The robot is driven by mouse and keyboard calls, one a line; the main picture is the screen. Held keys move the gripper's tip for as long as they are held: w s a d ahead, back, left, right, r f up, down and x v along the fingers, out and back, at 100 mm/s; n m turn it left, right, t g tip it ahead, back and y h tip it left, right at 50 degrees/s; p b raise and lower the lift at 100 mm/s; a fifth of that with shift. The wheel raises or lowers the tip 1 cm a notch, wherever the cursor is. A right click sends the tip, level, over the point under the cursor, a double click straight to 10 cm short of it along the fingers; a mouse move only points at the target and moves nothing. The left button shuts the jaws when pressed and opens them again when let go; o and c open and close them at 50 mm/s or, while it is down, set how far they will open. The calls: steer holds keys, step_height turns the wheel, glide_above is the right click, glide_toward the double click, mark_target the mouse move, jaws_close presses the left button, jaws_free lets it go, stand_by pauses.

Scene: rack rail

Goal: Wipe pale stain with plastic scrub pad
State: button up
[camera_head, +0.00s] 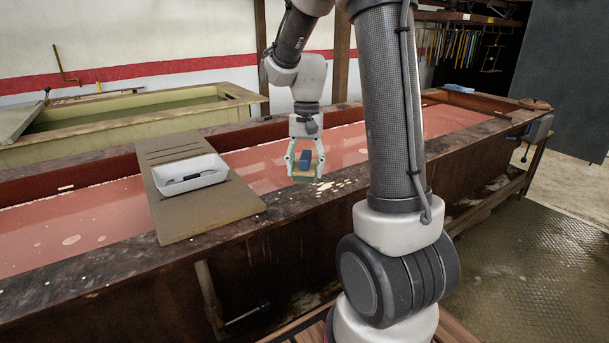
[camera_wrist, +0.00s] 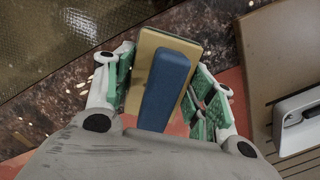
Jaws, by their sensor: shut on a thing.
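My gripper (camera_head: 305,170) is shut on the scrub pad (camera_head: 305,159), which has a blue grip block on a tan base. The wrist view shows the pad (camera_wrist: 167,85) between the green-lined fingers. The pad is over the near rim of the long trough, beside the red surface; I cannot tell whether it touches. Pale flecks (camera_head: 345,184) lie on the dark rim just right of the gripper, and some show left of the pad in the wrist view (camera_wrist: 84,86). I cannot tell which pale marks are the stain. The pad's underside is hidden.
A brown slotted board (camera_head: 205,212) lies across the trough, left of the gripper, with a white tray (camera_head: 190,185) holding a dark tool. A blue vise (camera_head: 541,128) is at the trough's right end. My arm hides part of the rim to the right.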

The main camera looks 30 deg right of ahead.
steer(key=shift+r, duration=0.9)
